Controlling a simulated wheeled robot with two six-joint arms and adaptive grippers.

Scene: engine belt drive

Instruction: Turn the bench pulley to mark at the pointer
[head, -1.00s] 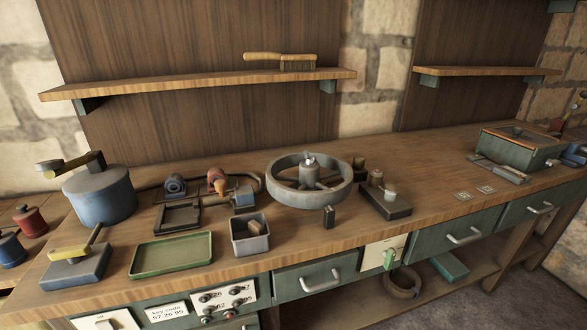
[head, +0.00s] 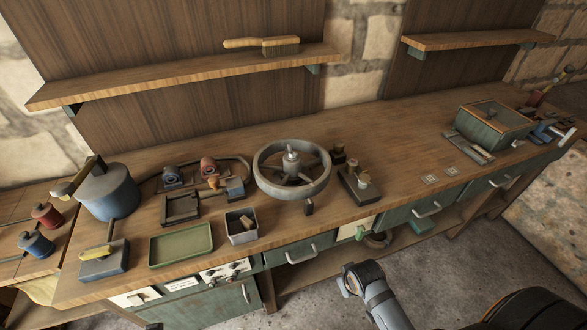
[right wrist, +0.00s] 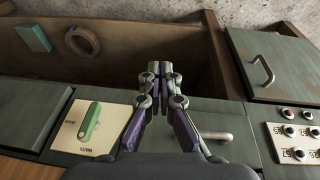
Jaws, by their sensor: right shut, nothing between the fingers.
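The bench pulley (head: 324,182) is a grey spoked wheel lying flat on the bench, with a bright hub (head: 291,157) in its middle. A small dark upright block (head: 308,208) stands at its front rim; it may be the pointer. I cannot make out a mark on the rim. My right gripper (right wrist: 160,66) is shut and empty in the right wrist view, in front of the bench's drawer fronts and away from the pulley. The pulley is not in that view. My left gripper is not in view.
A dark block with small pegs (head: 359,187) stands right of the pulley. A grey bin (head: 241,238) and green tray (head: 181,245) lie to its left. Drawer handles (right wrist: 262,72) and a panel with a green lever (right wrist: 90,121) face my right gripper. The bench right of the pulley is mostly clear.

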